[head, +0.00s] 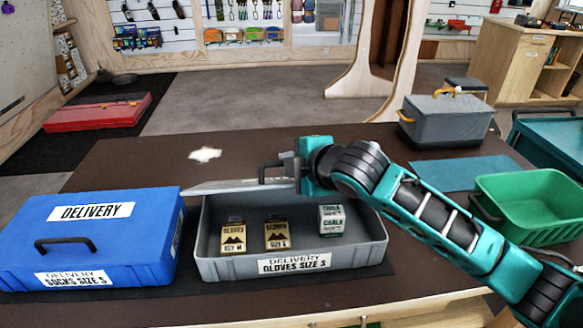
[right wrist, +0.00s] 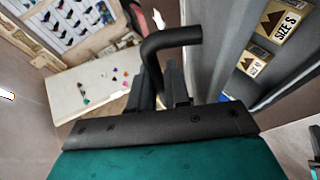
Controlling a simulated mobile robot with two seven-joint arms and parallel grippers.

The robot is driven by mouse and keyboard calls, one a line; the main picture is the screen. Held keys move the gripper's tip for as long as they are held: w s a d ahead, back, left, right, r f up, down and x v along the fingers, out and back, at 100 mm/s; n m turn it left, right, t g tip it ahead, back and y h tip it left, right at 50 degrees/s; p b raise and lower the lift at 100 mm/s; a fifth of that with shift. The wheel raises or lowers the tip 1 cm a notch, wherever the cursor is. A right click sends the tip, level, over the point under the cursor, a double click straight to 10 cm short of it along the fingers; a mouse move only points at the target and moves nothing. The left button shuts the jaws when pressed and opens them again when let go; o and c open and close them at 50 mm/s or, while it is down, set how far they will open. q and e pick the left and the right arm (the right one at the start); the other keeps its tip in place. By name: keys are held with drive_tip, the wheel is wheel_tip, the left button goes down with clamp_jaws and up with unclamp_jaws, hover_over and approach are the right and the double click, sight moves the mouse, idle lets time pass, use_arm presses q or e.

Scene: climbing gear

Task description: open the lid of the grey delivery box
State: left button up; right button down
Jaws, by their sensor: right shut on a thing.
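The grey delivery box (head: 321,265), labelled "DELIVERY GLOVES SIZE S", stands on the table with its inside in plain view. Its lid (head: 232,187) is raised and shows nearly edge-on as a thin strip above the box's back left; its exact angle is hard to tell. My right gripper (head: 277,172) is shut on the lid's black handle (right wrist: 172,42), with its fingers (right wrist: 165,85) around the handle in the right wrist view. Inside the box are two gloves packs (head: 233,238) (head: 277,235) and a chalk pack (head: 331,221). My left gripper is out of view.
A shut blue delivery box (head: 125,240) stands close on the left. A green crate (head: 535,205), a blue-green mat (head: 462,174) and a grey toolbox-like case (head: 446,122) are on the right. The table behind the grey box is mostly clear, apart from a small white patch (head: 205,154).

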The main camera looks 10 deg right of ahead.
idle(0.3)
drive_tip(key=c, duration=1.4)
unclamp_jaws()
drive_tip(key=shift+c, duration=0.2)
drive_tip(key=v, duration=1.3)
